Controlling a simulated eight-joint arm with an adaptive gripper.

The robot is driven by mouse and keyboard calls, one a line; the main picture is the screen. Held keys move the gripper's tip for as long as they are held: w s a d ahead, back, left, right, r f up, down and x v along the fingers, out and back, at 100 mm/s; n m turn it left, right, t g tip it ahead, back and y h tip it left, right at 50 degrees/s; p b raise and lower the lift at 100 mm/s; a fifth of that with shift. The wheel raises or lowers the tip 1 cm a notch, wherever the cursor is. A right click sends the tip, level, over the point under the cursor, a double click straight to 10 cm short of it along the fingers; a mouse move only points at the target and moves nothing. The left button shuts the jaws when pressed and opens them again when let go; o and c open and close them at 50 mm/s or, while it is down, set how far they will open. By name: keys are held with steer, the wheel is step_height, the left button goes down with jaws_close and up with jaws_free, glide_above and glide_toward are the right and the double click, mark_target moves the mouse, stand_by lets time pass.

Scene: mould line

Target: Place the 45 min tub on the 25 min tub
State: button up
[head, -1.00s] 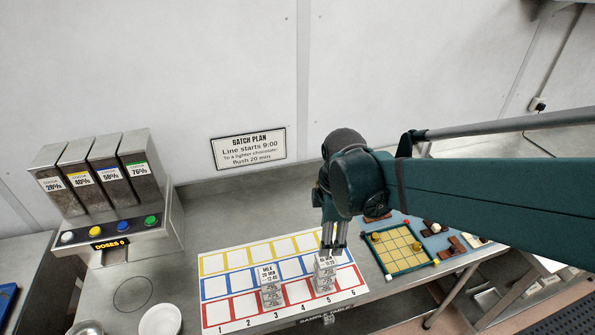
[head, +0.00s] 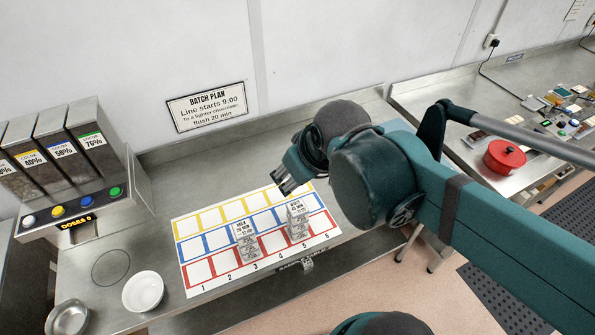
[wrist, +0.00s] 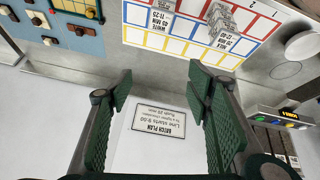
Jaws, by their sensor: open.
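The tub on top of the right stack (head: 297,211), with a white label reading 45 min, stands at the red row near cell 5; its label also shows in the wrist view (wrist: 160,22). A left stack (head: 246,240), topped by a label that reads like Milk 20 min, stands near cell 3. It shows in the wrist view too (wrist: 228,36). Labels of the lower tubs are too small to read, so I cannot pick out the 25 min tub. My gripper (head: 282,180) is open and empty, above and behind the stacks, its fingers pointing towards the wall.
The numbered mat (head: 190,278) with yellow, blue and red cells has many free cells. A dispenser (head: 75,200) with coloured buttons stands left. A white bowl (head: 142,292) and a steel bowl (head: 68,317) stand front left. A red pot (head: 504,156) is on the right bench.

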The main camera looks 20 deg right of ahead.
steer(key=shift+s+a+r+m+t, duration=0.1)
steer(key=shift+s+r+m+t, duration=0.2)
steer(key=shift+m, duration=0.35)
steer(key=shift+s+a+r+m+t, duration=0.1)
steer(key=shift+r+m+t, duration=0.25)
steer(key=shift+m, duration=0.3)
